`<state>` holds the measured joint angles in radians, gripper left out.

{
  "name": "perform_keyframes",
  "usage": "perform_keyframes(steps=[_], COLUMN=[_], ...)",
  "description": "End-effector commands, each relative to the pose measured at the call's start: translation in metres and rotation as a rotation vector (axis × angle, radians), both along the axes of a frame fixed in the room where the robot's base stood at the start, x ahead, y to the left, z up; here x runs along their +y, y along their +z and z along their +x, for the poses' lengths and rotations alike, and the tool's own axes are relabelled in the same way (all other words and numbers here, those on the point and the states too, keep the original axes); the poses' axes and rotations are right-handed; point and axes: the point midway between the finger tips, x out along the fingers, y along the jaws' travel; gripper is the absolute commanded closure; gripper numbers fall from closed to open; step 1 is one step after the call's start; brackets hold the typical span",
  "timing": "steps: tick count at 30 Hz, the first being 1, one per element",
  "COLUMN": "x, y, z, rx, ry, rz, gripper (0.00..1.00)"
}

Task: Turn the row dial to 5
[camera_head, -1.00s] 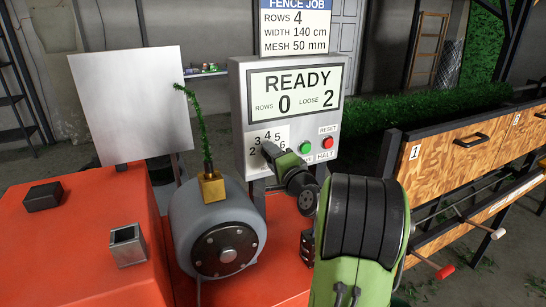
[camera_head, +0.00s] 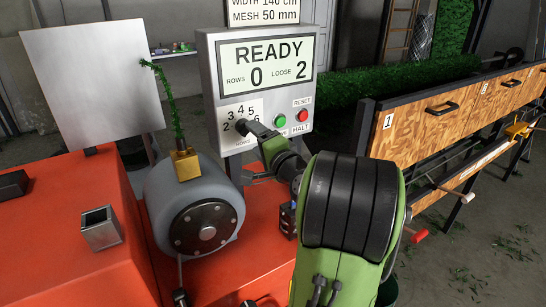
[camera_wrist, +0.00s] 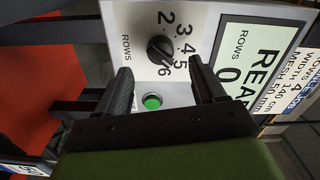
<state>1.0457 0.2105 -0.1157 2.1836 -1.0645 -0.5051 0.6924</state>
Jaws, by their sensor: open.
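The row dial is a round black knob on the grey control box (camera_head: 212,110), ringed by the numbers 2 to 6. In the wrist view the dial (camera_wrist: 160,47) is plain. Its pointer is too small to read surely. My gripper (camera_wrist: 160,70) is open and empty, one finger on each side of the dial's line. The dial lies just beyond the fingertips, with no clear contact. In the head view my gripper (camera_head: 250,152) is in front of the box and partly hides the dial's area. The screen (camera_head: 268,68) reads READY, rows 0, loose 2.
A green button (camera_head: 280,121) and a red button (camera_head: 302,116) sit right of the dial, close to my gripper. A grey motor housing (camera_head: 165,200) with a brass block (camera_head: 185,164) stands to the left on the orange bench (camera_head: 60,255).

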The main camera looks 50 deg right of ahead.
Motion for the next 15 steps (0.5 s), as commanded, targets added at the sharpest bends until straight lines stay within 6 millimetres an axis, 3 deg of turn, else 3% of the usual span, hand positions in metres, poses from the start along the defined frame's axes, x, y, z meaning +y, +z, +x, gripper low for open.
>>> perform_keyframes(steps=[3, 9, 15], x=[0.008, 0.023, 0.029], y=[-0.003, -0.003, -0.001], z=[-0.035, -0.081, -0.098], rx=[-0.001, -0.001, 0.000], ry=[-0.007, -0.005, 0.000], rz=[0.001, 0.000, -0.001], gripper=[0.31, 0.31, 0.31])
